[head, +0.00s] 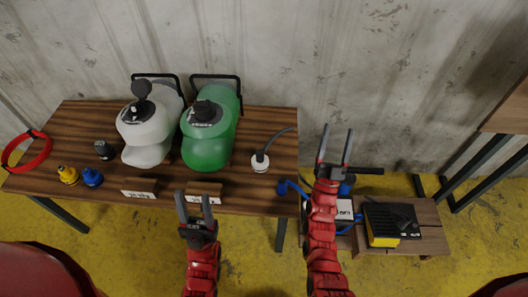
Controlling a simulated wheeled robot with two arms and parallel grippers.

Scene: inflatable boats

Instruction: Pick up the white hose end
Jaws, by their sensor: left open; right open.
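A small round white piece with a dark fitting and a thin dark hose, which looks like the white hose end (260,164), lies on the wooden table (278,126) near its right end. My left gripper (194,203) is open and empty, in front of the table's front edge, left of and nearer than the white piece. My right gripper (337,145) is open and empty, right of the table's right edge and apart from the white piece. My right arm hides part of the low bench behind it.
A white tank (148,133) and a green tank (212,139) stand on the table. Yellow (68,175) and blue (92,177) fittings, a dark fitting (104,150) and a red ring (26,164) are at left. A low bench (432,240) at right holds a black-and-yellow device (383,228).

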